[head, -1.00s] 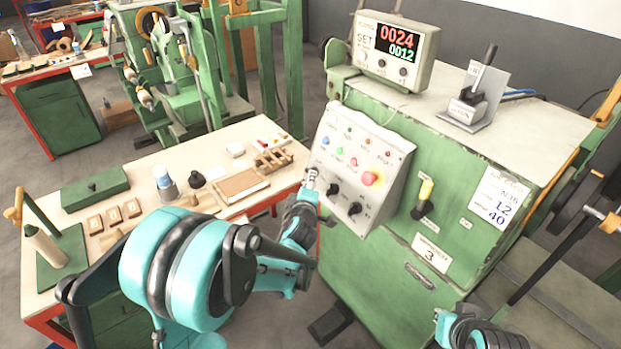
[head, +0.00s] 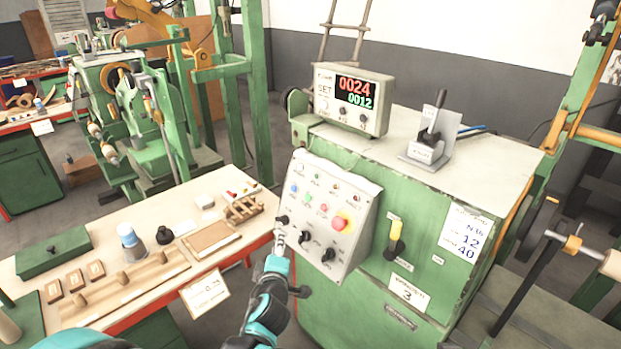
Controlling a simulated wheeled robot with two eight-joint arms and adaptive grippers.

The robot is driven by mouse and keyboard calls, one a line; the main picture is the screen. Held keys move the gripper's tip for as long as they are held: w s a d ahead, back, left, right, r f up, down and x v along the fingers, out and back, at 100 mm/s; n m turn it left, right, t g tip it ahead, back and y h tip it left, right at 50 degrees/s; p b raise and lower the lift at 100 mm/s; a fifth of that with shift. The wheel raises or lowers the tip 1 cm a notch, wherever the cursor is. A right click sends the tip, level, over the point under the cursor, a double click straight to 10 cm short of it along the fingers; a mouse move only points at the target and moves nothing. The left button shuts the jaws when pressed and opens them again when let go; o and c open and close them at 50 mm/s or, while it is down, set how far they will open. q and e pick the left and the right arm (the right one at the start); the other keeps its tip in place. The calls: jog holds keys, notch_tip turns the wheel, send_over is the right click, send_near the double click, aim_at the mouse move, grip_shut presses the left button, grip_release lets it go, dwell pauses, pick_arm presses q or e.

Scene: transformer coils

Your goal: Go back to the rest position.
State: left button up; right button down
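My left gripper (head: 279,241) is at the lower left edge of the sloped control panel (head: 318,178), just below its leftmost black knob (head: 282,220). The teal and black arm behind it comes up from the bottom edge. Nothing shows held in its narrow grey tip, but I cannot tell whether the fingers are apart or together, or whether the tip touches the panel. My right gripper is not in view.
The green machine (head: 410,265) fills the right, with a counter box (head: 352,98) reading 0024 and 0012 and a lever (head: 435,120) on top. A bench (head: 100,255) with wooden parts stands at left. Floor shows between them.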

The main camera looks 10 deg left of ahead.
pick_arm(q)
jog(key=s+f+m+g+h, duration=0.2)
jog(key=s+m+g, duration=0.5)
jog(key=s+m, duration=0.9)
jog(key=s, duration=0.7)
jog(key=shift+s+f+m+g+h, duration=0.3)
jog(key=shift+s+g, duration=0.1)
